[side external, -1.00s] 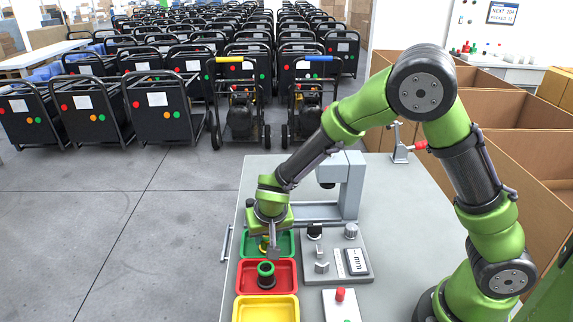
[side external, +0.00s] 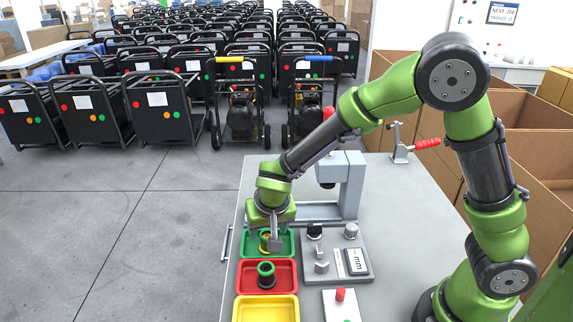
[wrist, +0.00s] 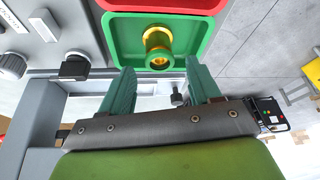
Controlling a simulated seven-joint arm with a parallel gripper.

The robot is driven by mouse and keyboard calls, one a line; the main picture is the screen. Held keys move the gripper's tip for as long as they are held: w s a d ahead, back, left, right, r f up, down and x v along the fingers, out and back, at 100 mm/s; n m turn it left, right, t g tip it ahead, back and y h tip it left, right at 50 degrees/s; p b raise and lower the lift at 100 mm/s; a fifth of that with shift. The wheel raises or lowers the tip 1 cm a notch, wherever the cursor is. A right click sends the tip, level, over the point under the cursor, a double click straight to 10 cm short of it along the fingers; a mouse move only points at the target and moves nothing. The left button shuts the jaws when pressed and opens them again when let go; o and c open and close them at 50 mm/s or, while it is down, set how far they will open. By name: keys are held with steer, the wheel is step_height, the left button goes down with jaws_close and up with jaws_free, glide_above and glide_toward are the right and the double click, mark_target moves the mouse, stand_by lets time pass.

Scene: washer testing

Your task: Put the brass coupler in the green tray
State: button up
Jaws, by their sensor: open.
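The green tray (side external: 286,236) sits at the far end of the row of trays on the grey table. The brass coupler (wrist: 158,46), a yellow ringed piece, stands inside the tray in the wrist view. In the side view, the coupler (side external: 264,243) shows partly behind my finger. My gripper (wrist: 160,76) is open, its two teal fingers spread wide and apart from the coupler. In the side view, my gripper (side external: 270,238) hangs over the green tray, with nothing between its fingers that I can make out.
A red tray (side external: 291,268) holding a dark green-topped part (side external: 266,275) and an empty yellow tray (side external: 266,309) lie nearer. A test instrument (side external: 334,258) and a grey stand (side external: 352,187) are close on the right. A red-handled clamp (side external: 402,153) is farther back.

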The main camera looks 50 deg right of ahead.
steer(key=v, duration=0.8)
steer(key=s+d+r+n+t+y, duration=0.1)
steer(key=s+d+r+y, duration=0.1)
steer(key=s+d+r, duration=0.2)
steer(key=s+d+r+n+t+y, duration=0.1)
steer(key=s+d+r+t+y, duration=0.1)
steer(key=s+r, duration=0.5)
steer(key=s+d, duration=0.1)
steer(key=s, duration=0.3)
steer(key=shift+d, duration=0.4)
